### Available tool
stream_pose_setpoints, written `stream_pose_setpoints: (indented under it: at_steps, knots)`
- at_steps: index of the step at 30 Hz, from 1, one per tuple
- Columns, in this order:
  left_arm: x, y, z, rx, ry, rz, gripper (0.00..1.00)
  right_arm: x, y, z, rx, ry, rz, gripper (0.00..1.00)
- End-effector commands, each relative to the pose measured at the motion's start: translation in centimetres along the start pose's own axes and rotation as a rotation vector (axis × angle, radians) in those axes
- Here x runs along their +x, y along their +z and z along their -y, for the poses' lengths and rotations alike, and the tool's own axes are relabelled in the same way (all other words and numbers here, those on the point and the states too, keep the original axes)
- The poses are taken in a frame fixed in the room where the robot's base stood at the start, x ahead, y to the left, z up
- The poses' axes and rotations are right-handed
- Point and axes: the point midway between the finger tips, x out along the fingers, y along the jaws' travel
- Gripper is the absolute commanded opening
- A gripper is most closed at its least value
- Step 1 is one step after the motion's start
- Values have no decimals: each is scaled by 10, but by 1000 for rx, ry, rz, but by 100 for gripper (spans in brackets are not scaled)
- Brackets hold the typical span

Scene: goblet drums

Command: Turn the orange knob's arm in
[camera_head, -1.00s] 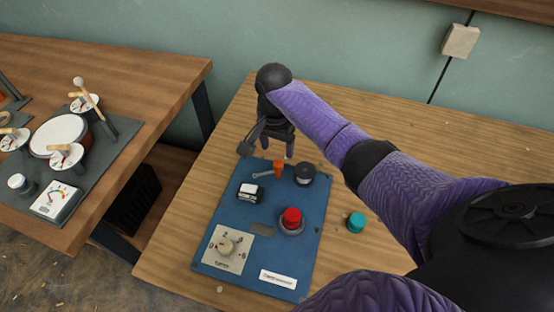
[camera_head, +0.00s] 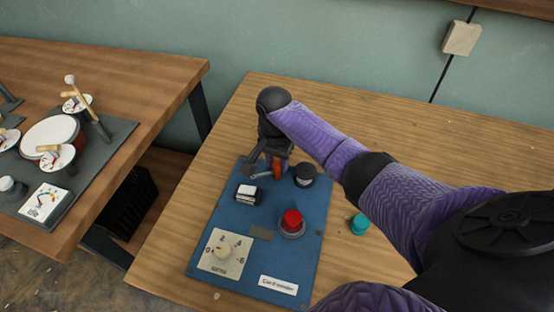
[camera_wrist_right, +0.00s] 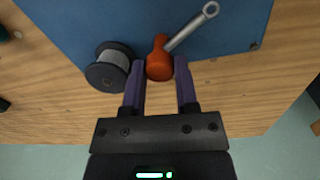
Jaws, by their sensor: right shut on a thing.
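The orange knob (camera_head: 277,167) is at the far edge of the blue board (camera_head: 240,218). Its grey metal arm with a ring end (camera_head: 261,176) points left in the head view; in the wrist view the arm (camera_wrist_right: 192,27) runs up and right from the orange knob (camera_wrist_right: 158,62). My right gripper (camera_head: 275,165) is over the far edge of the board. In the wrist view its two purple fingers (camera_wrist_right: 160,68) are on either side of the knob, shut on it. My left gripper is not in view.
On the board are a black spool (camera_head: 304,175), a white-and-black switch (camera_head: 248,194), a red button (camera_head: 291,222) and a dial (camera_head: 224,251). A teal cap (camera_head: 359,224) lies right of the board. Another table with drums (camera_head: 52,135) stands left.

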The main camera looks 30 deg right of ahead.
Motion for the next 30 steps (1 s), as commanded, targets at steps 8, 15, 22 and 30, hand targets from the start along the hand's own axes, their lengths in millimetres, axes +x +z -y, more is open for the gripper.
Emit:
stream_pose_setpoints:
  at_steps: [8,15,22,30]
  knots:
    - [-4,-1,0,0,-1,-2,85,-1,0,0,-25,1,-1,0]
    - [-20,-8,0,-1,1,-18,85,-4,1,0,-153,1,-4,0]
    - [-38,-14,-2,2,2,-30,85,-4,1,0,-361,1,-11,0]
    - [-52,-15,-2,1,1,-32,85,-3,1,0,-617,0,-22,0]
